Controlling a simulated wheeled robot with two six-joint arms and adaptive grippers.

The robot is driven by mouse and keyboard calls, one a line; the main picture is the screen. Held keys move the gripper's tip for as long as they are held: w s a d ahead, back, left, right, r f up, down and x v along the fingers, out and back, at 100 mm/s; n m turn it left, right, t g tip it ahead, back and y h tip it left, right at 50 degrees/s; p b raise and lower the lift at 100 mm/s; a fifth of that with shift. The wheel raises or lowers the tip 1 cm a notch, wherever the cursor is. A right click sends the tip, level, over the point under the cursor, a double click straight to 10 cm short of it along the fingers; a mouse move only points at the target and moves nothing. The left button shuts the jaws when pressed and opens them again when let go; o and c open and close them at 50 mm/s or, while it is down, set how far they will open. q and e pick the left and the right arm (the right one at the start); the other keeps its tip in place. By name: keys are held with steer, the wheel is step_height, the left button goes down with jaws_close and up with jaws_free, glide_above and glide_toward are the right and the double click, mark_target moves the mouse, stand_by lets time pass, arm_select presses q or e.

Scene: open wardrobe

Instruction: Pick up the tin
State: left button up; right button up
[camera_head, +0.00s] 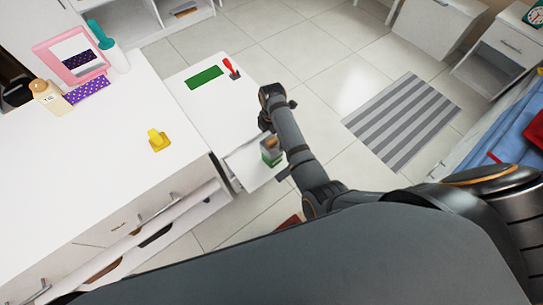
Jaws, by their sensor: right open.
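A small box-like thing with a green side and a grey-brown top (271,152) sits in the open white drawer (245,168) of the low cabinet. It may be the tin, but it is too small to be sure. My right arm reaches over the low cabinet's right edge and partly covers the drawer. My right gripper (266,122) is near the drawer, just beyond the box-like thing, mostly hidden behind my own arm. It is open, and I see nothing held. My left gripper is out of view.
The white dresser (60,190) at left holds a yellow object (158,140), a pink-framed mirror (72,54), a cream bottle (48,97) and a purple dotted box (88,90). A green mat (205,77) and red-handled item (231,68) lie on the low cabinet. Floor around the striped rug (403,122) is clear.

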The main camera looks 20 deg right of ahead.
mark_target(273, 145)
step_height(273, 145, down, 3)
steer(key=shift+d+f, duration=0.1)
steer(key=shift+d, duration=0.05)
steer(key=shift+f+b, duration=0.65)
steer(key=shift+f, duration=2.25)
steer(key=c, duration=1.8)
steer(key=shift+r, duration=0.15)
steer(key=shift+r, duration=0.3)
step_height(273, 145, up, 2)
steer(key=shift+r+p, duration=0.1)
steer(key=shift+p, duration=0.4)
steer(key=s+d+r+p, duration=0.1)
steer(key=s+r, duration=0.2)
steer(key=s, duration=0.1)
steer(key=s+d+r, duration=0.2)
steer(key=s+r, duration=0.1)
steer(key=s, duration=0.1)
steer(key=s+d+r+p, duration=0.1)
steer(key=s+r, duration=0.3)
steer(key=s, duration=0.1)
steer(key=shift+s+d+p, duration=0.1)
steer(key=shift+d+p, duration=0.2)
